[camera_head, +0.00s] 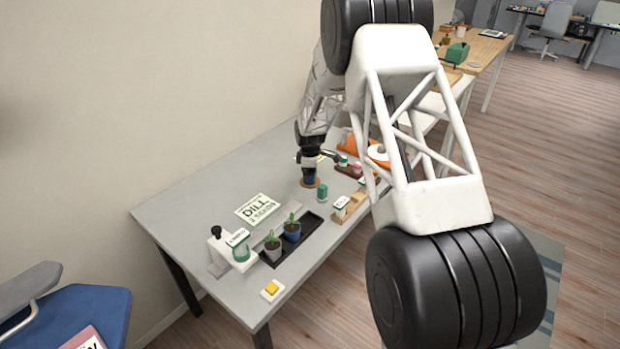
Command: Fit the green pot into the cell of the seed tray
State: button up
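A black seed tray (312,222) lies on the grey table. A grey pot (273,251) and a blue pot (292,234), each with a green seedling, stand upright in its left and middle parts; its right end looks bare. A small green object (322,191), possibly the green pot, stands right of my gripper.
A white device (222,252) with a green jar stands at the tray's left. A seed sign (257,210) lies behind, a yellow-button box (272,289) in front. A wooden holder with a white card (341,207) stands right. My arm hides the table's right side.

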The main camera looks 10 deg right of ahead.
jog(key=shift+c, duration=0.3)
jog(key=c, duration=1.1)
jog(key=shift+o, duration=0.2)
jog(key=shift+r, duration=0.1)
jog(key=shift+r, duration=4.95)
